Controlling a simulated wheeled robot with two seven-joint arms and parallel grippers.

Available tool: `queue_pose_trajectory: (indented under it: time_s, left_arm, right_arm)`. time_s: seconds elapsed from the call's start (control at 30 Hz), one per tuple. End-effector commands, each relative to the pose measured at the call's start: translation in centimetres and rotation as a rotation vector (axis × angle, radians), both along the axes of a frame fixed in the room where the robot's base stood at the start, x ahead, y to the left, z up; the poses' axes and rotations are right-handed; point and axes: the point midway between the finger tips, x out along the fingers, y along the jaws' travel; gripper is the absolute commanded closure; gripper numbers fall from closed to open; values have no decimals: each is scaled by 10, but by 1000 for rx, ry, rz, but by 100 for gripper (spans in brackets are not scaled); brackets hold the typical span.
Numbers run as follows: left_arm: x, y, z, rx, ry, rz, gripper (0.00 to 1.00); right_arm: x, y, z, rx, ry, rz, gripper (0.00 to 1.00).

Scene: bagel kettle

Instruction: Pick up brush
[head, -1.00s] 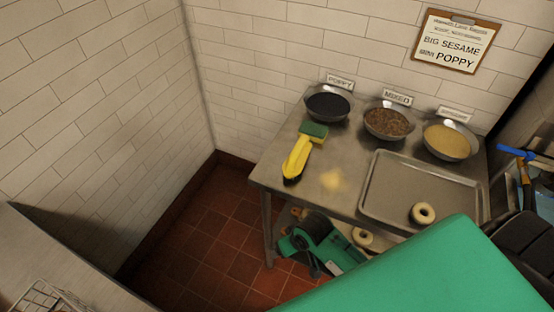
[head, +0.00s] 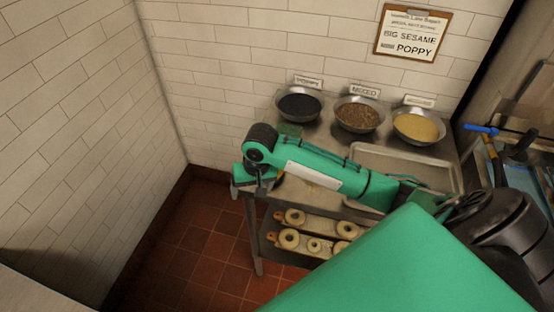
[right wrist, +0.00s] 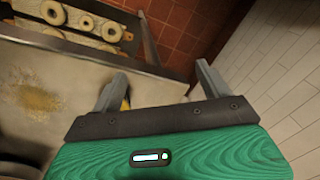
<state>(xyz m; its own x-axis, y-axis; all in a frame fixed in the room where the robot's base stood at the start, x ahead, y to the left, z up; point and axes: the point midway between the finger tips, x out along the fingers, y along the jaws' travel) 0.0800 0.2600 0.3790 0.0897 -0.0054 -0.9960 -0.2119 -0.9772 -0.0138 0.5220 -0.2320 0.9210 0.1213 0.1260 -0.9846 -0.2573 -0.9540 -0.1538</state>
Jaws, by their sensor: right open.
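In the right wrist view a small yellow part of the brush (right wrist: 126,102) shows beside the inner side of the left finger. My right gripper (right wrist: 160,75) is open, with its fingers spread over the table's edge area. Contact with the brush cannot be told. My left gripper is not in view.
Bowls of poppy (head: 299,106), mixed (head: 358,116) and yellow seeds (head: 418,127) stand along the back. A metal tray (head: 400,158) lies at the right. Boards with bagels (head: 289,239) are on the shelf below. White tile walls stand behind and left.

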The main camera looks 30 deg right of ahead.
Motion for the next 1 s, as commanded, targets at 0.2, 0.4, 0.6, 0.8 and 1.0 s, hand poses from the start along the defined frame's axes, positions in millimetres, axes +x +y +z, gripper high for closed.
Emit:
queue_pose_trajectory:
  time_s: [0.2, 0.4, 0.6, 0.8, 1.0]
  left_arm:
    - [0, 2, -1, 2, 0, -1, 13]
    - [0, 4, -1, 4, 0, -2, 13]
    - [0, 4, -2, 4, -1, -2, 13]
    - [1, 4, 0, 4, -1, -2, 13]
    - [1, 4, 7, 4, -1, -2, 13]
  right_arm:
    - [34, -45, 45, -46, 61, -194, 21]
    - [54, -88, 90, -76, 110, -395, 21]
    - [63, -119, 124, -85, 147, -553, 21]
    - [64, -126, 123, -87, 161, -597, 21]
    - [64, -126, 84, -88, 163, -595, 21]
